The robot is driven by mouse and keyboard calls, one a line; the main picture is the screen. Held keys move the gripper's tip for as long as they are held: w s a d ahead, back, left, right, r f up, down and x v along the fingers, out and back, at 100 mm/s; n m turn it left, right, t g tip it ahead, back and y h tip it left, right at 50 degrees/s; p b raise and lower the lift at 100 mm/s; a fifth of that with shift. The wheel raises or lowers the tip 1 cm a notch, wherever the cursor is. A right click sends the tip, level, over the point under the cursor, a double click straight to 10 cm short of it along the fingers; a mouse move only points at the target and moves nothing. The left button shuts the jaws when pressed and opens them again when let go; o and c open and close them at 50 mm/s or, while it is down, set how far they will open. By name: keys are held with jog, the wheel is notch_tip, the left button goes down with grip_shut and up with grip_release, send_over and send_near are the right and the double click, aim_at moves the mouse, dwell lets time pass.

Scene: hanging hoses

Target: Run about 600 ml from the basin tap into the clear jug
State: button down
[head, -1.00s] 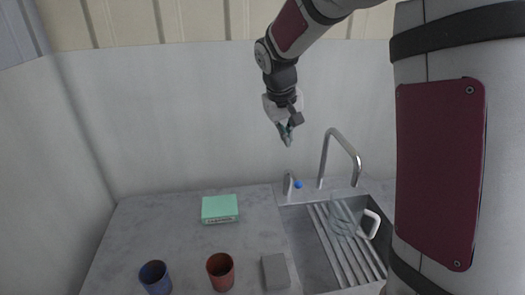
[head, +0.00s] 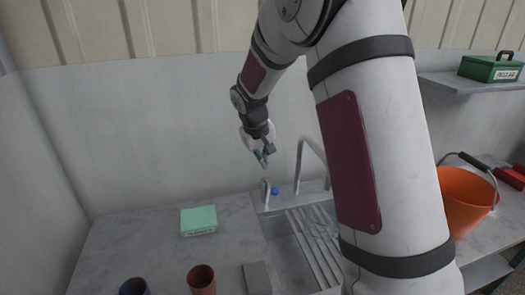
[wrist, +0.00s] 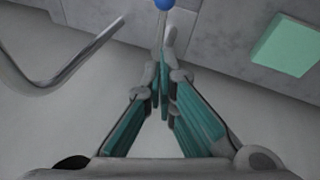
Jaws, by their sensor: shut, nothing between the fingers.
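My gripper (head: 262,160) is shut and empty, pointing down above the back of the basin. Its closed teal fingers (wrist: 163,90) also show in the wrist view. The basin tap has a tall chrome gooseneck spout (head: 300,163); it shows at the left of the wrist view (wrist: 62,72). Left of the spout is a short chrome post (head: 265,193) with a blue knob (head: 275,191) beside it. The blue knob is at the top edge of the wrist view (wrist: 164,4), beyond the fingertips. The clear jug (head: 318,217) stands on the basin's slatted rack, partly hidden by my arm.
A mint box (head: 198,221), a red-brown cup (head: 201,279), a dark blue cup (head: 134,287) and a grey block (head: 257,277) are on the counter. An orange bucket (head: 465,203) is at right, below a shelf with a green box (head: 490,68). The left counter has free room.

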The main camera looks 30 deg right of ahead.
aim_at(272, 186)
jog(key=shift+s+d+f+p, duration=0.25)
jog(key=shift+d+f, duration=0.05)
jog(key=shift+f, duration=0.8)
jog(key=shift+s+d+f+p, duration=0.2)
jog(key=shift+d+f+p, duration=0.1)
jog(key=shift+f, duration=0.75)
jog(key=shift+s+d+f+p, duration=0.25)
jog(key=shift+d+f, duration=0.05)
jog(key=shift+f, duration=0.8)
jog(key=shift+w, duration=0.1)
